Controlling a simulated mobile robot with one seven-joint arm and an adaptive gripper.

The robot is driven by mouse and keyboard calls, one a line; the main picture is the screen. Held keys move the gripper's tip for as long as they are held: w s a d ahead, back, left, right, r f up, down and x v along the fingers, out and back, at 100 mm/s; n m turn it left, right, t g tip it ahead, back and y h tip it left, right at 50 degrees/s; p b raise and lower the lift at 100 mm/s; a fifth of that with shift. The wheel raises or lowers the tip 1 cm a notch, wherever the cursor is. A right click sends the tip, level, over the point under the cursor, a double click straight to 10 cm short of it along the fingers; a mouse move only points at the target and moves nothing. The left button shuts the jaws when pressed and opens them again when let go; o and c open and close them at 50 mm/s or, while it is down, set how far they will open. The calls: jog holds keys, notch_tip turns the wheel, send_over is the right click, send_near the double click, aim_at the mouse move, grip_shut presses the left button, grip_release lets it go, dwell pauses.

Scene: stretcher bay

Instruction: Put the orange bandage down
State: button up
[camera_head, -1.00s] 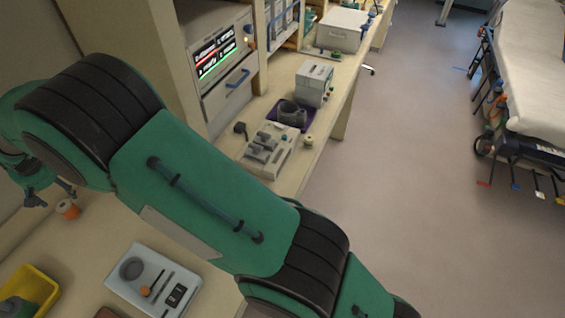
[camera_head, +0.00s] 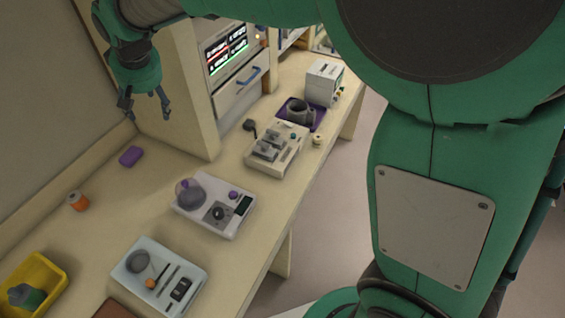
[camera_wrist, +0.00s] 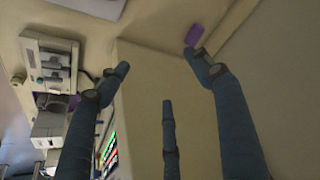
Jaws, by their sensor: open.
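The orange bandage (camera_head: 78,201), a small orange roll with a pale top, stands on the counter near the wall at the left in the head view. My gripper (camera_head: 146,108) is above the counter's back edge, up and to the right of the bandage and clear of it. Its fingers are spread with nothing between them. The wrist view also shows my gripper (camera_wrist: 158,75) open and empty. The bandage is not visible in the wrist view.
A purple block (camera_head: 131,156) lies below my gripper. A yellow bin (camera_head: 54,274) and a pale tray (camera_head: 196,293) are at the front left. A white scale-like device (camera_head: 238,222) stands mid-counter. A cabinet (camera_head: 181,95) rises right of my gripper. Bare counter surrounds the bandage.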

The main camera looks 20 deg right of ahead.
jog(key=s+d+r+m+h, duration=0.1)
jog(key=s+d+r, duration=0.2)
jog(key=s+d, duration=0.6)
jog(key=s+d+r+m, duration=0.1)
jog(key=s+d+r, duration=0.3)
jog(key=d, duration=0.8)
jog(key=s+d+f+m, duration=0.1)
jog(key=s+d+f, duration=0.2)
jog(key=s+d, duration=0.3)
jog(key=s+d+f+m+t+h, duration=0.1)
jog(key=s+d, duration=0.6)
jog(key=s, duration=0.8)
jog(key=shift+s+d+f+m, duration=0.2)
jog(key=shift+s+f+m, duration=0.15)
jog(key=shift+f, duration=0.55)
jog(key=shift+f, duration=0.1)
jog(key=shift+f+b, duration=0.2)
jog(key=shift+b, duration=0.1)
